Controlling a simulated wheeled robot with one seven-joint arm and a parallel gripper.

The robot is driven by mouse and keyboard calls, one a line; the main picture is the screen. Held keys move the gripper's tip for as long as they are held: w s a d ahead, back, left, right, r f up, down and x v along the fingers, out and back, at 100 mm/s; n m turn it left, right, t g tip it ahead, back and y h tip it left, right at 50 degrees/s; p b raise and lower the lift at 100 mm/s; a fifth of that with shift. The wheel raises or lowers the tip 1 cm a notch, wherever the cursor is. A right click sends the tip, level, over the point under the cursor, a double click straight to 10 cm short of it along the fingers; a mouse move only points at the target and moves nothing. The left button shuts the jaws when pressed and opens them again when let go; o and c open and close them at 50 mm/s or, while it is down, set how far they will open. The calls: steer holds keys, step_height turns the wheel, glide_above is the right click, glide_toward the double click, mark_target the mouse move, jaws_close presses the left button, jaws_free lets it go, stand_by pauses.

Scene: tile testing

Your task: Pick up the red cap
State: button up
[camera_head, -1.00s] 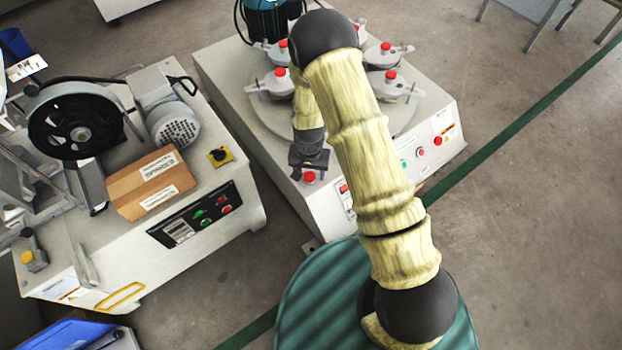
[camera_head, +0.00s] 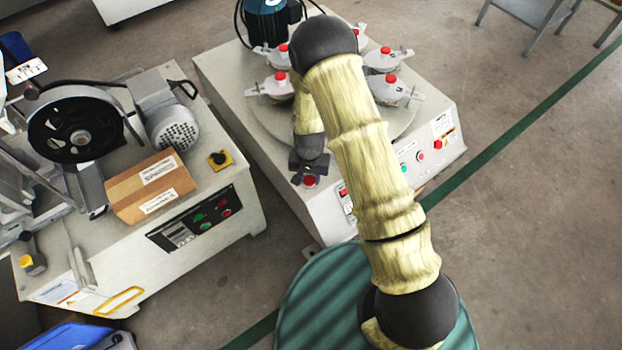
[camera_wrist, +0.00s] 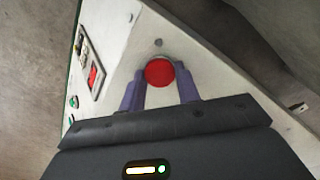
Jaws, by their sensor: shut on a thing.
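The red cap (camera_head: 309,181) is at the front left corner of the white machine's top, just below my gripper (camera_head: 310,176) in the head view. In the wrist view the round red cap (camera_wrist: 159,72) sits between the tips of my gripper's two purple-grey fingers (camera_wrist: 160,84). The fingers are closed on its sides. The cap appears to be at the machine's surface; whether there is a gap under it I cannot tell.
The white machine (camera_head: 228,88) carries a round plate with several red-knobbed clamps behind my arm. A second machine with a cardboard box (camera_head: 150,186) stands to the left. Its front panel has buttons. Open floor (camera_head: 540,220) lies to the right.

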mark_target(311, 178)
step_height(311, 178, up, 10)
steer(key=p, duration=0.4)
stand_by(0.6)
steer(key=w+d+r+n+p, duration=0.1)
steer(key=w+d+r, duration=0.1)
steer(key=d+r, duration=0.2)
steer(key=w+d+r+n+p, duration=0.1)
steer(key=d+r, duration=0.3)
steer(key=d, duration=0.5)
steer(key=shift+w+d+r, duration=0.25)
steer(key=shift+w+d, duration=0.15)
